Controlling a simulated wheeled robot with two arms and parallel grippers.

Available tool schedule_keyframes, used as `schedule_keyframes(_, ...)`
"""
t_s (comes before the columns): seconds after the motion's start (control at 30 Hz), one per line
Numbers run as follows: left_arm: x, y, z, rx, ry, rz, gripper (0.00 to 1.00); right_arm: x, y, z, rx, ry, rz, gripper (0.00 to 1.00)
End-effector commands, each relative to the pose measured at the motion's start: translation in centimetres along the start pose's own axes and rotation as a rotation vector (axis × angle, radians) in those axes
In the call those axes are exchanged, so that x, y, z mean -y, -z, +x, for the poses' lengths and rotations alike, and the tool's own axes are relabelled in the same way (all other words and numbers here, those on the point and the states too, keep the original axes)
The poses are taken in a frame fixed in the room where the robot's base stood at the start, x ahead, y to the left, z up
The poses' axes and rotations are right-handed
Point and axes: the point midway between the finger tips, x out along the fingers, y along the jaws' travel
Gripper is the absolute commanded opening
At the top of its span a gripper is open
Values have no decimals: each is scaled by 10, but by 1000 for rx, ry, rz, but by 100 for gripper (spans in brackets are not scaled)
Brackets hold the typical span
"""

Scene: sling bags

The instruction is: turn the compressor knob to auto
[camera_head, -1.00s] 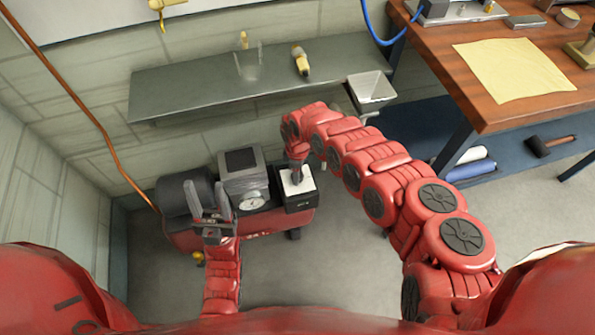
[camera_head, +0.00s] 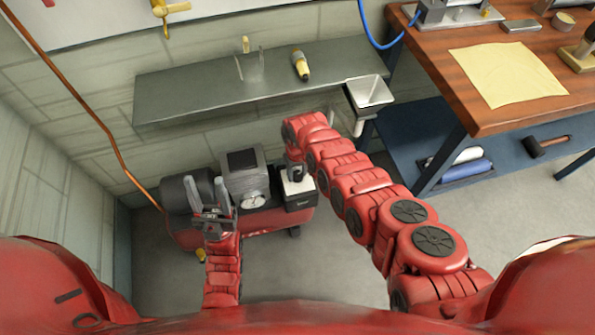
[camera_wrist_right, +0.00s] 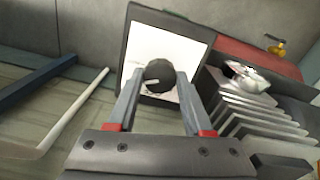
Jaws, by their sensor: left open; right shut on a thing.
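The red compressor (camera_head: 262,219) stands on the floor by the wall, with a gauge (camera_head: 253,200) on its front. Its switch box (camera_head: 300,198) has a white top plate, which fills the middle of the right wrist view (camera_wrist_right: 165,52). A round black knob (camera_wrist_right: 159,75) with a light mark sits on that plate. My right gripper (camera_wrist_right: 158,88) is shut on the knob, one finger on each side; in the head view (camera_head: 296,172) it reaches down onto the box. My left gripper (camera_head: 211,196) is open and empty, fingers up, in front of the compressor's left part.
A grey shelf (camera_head: 200,100) on the wall above holds a yellow-black tool (camera_head: 300,65). A wooden workbench (camera_head: 475,70) stands at the right. The floor (camera_head: 320,270) between my arms is clear.

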Motion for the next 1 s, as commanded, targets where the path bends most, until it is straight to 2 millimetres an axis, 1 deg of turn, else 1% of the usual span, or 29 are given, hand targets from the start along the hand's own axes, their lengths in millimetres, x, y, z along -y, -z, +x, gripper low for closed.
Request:
schedule_keyframes(0.2, 0, 0, -2, 0, 0, 0, 50, 0, -1, 2, 2, 0, 189, 0)
schedule_keyframes(0.5, 0, -1, -6, 0, 0, 0, 50, 1, -1, 2, 1, 0, 379, 0)
schedule_keyframes(0.7, 0, -1, -8, 0, 0, 0, 50, 0, -1, 1, 2, -1, 449, 0)
schedule_keyframes(1.0, 0, -1, -8, 0, 0, 0, 50, 0, -1, 1, 2, -1, 479, 0)
